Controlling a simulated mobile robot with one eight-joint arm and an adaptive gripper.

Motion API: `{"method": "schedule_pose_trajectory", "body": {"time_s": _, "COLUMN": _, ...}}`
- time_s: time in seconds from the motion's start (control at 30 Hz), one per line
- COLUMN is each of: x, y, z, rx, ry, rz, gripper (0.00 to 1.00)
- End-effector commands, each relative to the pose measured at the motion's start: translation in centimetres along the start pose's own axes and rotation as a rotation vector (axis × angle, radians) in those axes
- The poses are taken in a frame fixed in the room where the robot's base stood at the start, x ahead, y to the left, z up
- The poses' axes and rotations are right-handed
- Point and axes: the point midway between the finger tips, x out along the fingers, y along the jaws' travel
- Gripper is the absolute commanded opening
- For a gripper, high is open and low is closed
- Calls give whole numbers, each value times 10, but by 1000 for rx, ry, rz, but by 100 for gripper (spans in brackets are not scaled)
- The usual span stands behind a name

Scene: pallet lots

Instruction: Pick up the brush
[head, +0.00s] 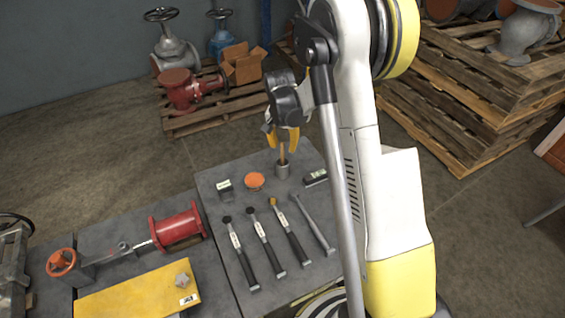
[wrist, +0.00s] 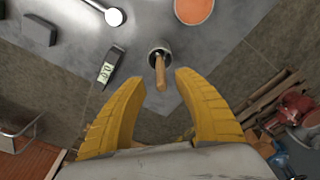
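The brush stands upright in a small grey metal cup (head: 282,170) near the far edge of the grey table (head: 215,190). Its wooden handle (head: 282,152) sticks up out of the cup, and its lower end is hidden inside. In the wrist view the handle (wrist: 160,72) points up toward the camera from the cup (wrist: 157,52). My gripper (head: 283,146) is above the cup, with its two yellow fingers apart. In the wrist view the open fingers (wrist: 161,82) lie on either side of the handle's tip, touching nothing that I can see.
Several hammer-like tools (head: 262,238) lie in front. A pallet (head: 200,120) with valves stands behind.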

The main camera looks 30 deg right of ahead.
Motion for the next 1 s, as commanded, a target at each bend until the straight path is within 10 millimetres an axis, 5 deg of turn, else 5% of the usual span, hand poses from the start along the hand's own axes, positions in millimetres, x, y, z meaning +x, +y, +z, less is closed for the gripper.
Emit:
{"method": "schedule_pose_trajectory", "body": {"time_s": 0.2, "x": 38, "y": -2, "z": 2, "rx": 0, "ry": 0, "rz": 0, "gripper": 37}}
{"method": "schedule_pose_trajectory", "body": {"time_s": 0.47, "x": 40, "y": -2, "z": 2, "rx": -1, "ry": 0, "rz": 0, "gripper": 37}}
{"method": "schedule_pose_trajectory", "body": {"time_s": 0.6, "x": 40, "y": -2, "z": 2, "rx": -1, "ry": 0, "rz": 0, "gripper": 0}}
{"method": "schedule_pose_trajectory", "body": {"time_s": 1.0, "x": 40, "y": -2, "z": 2, "rx": -1, "ry": 0, "rz": 0, "gripper": 0}}
